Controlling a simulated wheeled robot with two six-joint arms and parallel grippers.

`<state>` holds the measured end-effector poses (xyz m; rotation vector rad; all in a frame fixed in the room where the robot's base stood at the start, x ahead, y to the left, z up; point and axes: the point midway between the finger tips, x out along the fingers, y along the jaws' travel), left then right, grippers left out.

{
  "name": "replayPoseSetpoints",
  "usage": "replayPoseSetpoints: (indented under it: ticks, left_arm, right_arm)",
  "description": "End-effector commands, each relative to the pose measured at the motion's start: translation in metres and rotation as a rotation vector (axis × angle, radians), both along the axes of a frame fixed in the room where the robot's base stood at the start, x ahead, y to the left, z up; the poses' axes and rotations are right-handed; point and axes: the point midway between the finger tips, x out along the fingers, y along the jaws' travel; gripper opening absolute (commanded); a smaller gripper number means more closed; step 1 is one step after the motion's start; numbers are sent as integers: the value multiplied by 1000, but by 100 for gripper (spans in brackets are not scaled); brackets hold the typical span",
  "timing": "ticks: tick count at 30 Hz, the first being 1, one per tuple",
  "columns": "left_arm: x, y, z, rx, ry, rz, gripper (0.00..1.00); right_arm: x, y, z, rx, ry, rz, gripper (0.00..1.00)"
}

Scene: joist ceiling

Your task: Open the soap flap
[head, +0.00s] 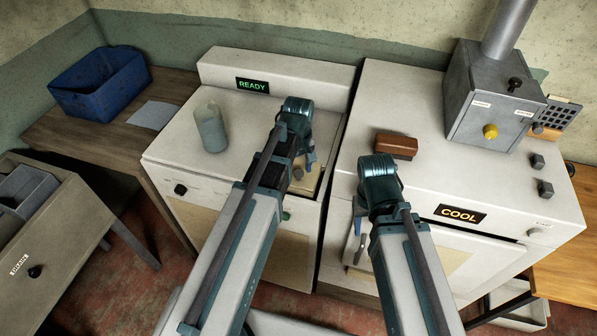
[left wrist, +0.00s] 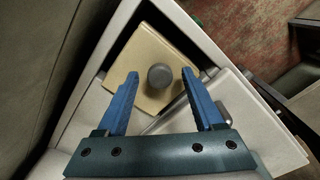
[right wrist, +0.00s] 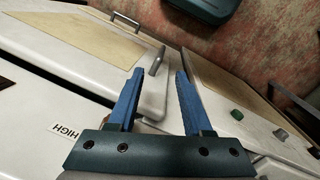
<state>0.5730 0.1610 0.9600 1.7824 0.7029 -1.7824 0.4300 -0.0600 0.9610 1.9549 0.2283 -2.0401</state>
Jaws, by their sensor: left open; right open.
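The soap flap (left wrist: 145,52) is a tan square panel with a round grey knob (left wrist: 160,76), set in the white top of the left machine (head: 245,110). It lies flat, as far as I can tell. In the head view my left arm hides most of it. My left gripper (left wrist: 160,73) is open, pointing down over the flap. The knob shows between its fingertips; I cannot tell how far above it they are. My right gripper (right wrist: 159,71) is open and empty, in front of the right machine (head: 390,100), near a handle (right wrist: 157,61).
A pale green jug (head: 210,128) stands on the left machine, whose display reads READY. A brown brush-like block (head: 396,146) and a grey box (head: 485,100) with a yellow knob sit on the right machine, which reads COOL. A blue bin (head: 100,83) is at the back left.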

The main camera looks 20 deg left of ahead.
Motion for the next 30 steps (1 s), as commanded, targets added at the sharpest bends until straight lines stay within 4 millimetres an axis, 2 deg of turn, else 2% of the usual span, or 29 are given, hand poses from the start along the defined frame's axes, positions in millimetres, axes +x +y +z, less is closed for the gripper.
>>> replayPoseSetpoints:
  ticks: [3, 12, 15, 30]
  left_arm:
    - [0, 0, 1, 0, 0, 0, 69]
    - [0, 0, 1, 0, 0, 0, 15]
    - [0, 0, 1, 0, 0, 0, 0]
    - [0, 0, 1, 0, 0, 0, 0]
  right_arm:
    - [0, 0, 1, 0, 0, 0, 50]
    - [0, 0, 1, 0, 0, 0, 50]
    - [0, 0, 1, 0, 0, 0, 50]
    - [0, 0, 1, 0, 0, 0, 50]
